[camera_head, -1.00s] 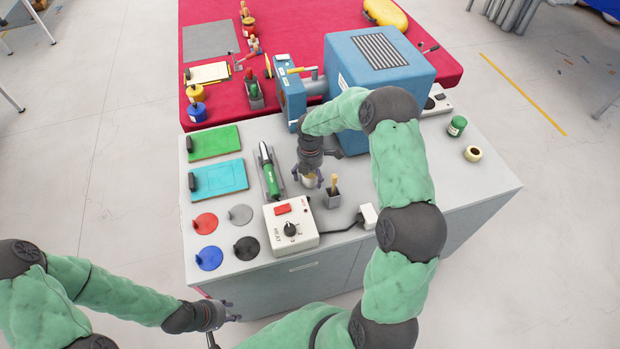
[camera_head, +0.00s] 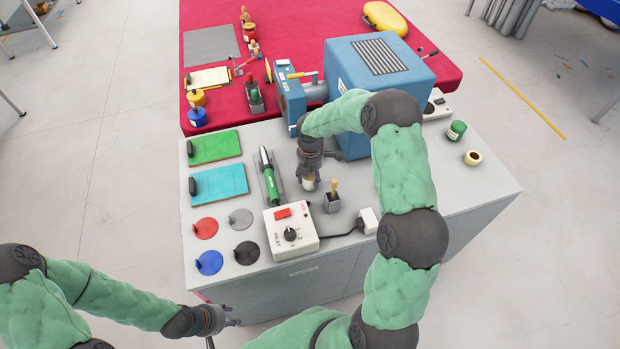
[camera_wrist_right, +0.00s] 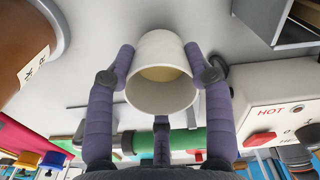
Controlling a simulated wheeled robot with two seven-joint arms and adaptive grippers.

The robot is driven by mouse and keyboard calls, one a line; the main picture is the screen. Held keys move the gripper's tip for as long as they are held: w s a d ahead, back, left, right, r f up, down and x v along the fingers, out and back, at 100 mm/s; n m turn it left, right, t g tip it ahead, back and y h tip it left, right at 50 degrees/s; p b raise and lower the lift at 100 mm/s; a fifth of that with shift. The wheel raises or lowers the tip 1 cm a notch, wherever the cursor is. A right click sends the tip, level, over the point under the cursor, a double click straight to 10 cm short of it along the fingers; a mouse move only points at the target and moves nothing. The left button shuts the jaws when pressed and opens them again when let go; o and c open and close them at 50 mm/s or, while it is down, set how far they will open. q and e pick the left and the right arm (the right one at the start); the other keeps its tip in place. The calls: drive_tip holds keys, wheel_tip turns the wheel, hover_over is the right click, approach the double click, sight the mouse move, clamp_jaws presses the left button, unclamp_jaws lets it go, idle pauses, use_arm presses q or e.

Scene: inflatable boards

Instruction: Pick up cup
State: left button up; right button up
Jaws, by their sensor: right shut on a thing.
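A small cream cup (camera_head: 309,185) stands at or just above the grey bench top, between the green tool and the small grey holder with a brush. In the right wrist view the cup (camera_wrist_right: 160,98) shows its open mouth with a pale yellowish inside. My right gripper (camera_head: 310,179) reaches down over the cup and is shut on it. In the wrist view its purple fingers (camera_wrist_right: 163,68) press on both sides of the cup's wall. I cannot tell whether the cup is off the bench. My left gripper (camera_head: 226,325) is empty in front of the bench, its fingers spread apart.
A white heat control box (camera_head: 291,231) sits in front of the cup. The brush holder (camera_head: 332,204) is close on the right, the green soldering tool (camera_head: 270,178) on the left. A large blue machine (camera_head: 380,65) stands behind. Coloured discs lie at the bench's left.

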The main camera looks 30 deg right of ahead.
wheel_tip(320, 180, up, 8)
drive_tip(key=p, duration=0.1)
drive_tip(key=shift+r, duration=0.2)
idle(0.5)
